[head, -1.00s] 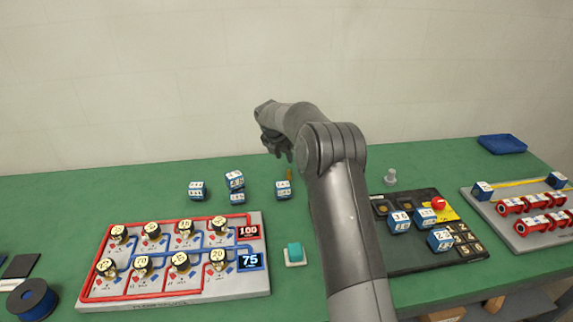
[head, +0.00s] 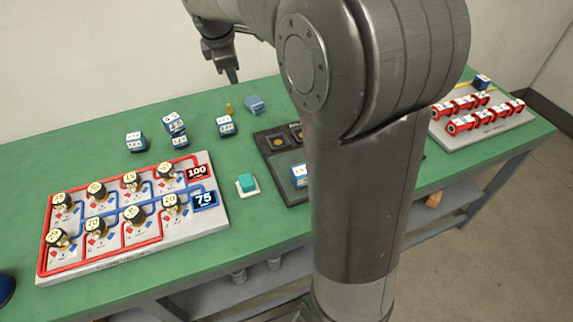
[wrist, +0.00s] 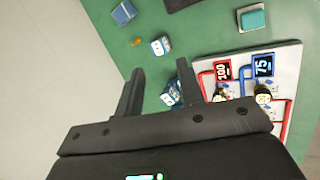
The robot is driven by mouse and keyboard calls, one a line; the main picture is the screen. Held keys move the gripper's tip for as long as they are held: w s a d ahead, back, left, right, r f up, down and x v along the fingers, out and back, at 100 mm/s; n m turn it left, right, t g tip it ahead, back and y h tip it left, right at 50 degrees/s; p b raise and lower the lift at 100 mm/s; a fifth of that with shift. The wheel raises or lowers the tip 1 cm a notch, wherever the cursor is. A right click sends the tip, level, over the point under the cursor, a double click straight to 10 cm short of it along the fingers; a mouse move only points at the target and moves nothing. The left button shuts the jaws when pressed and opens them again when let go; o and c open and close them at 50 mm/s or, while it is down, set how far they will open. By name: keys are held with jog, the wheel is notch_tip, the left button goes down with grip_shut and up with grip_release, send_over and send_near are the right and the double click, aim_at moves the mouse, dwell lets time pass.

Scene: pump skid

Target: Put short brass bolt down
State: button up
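A short brass bolt (head: 229,107) stands on the green table behind the blue-and-white cubes. It also shows in the wrist view (wrist: 136,42), small, with nothing touching it. My gripper (head: 233,76) is raised above the back of the table, apart from the bolt. In the wrist view my gripper (wrist: 160,68) has its two fingers spread, with nothing held between them.
Several blue-and-white cubes (head: 136,141) and a blue block (head: 255,105) surround the bolt. A valve board (head: 110,262) is at the left. A teal button (head: 247,182), black panel (head: 270,152) and red-fitting board (head: 485,127) extend rightward. My arm hides part of the table.

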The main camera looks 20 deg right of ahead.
jog(key=s+f+m+y, duration=0.1)
jog(key=s+m, duration=0.7)
jog(key=s, duration=0.8)
jog(key=s+d+f+m+t+y, duration=0.1)
jog(key=s+f+m, duration=0.1)
jog(key=s+m, duration=0.6)
jog(key=s, duration=0.7)
jog(key=shift+s+d, duration=0.25)
jog(key=shift+s, duration=0.1)
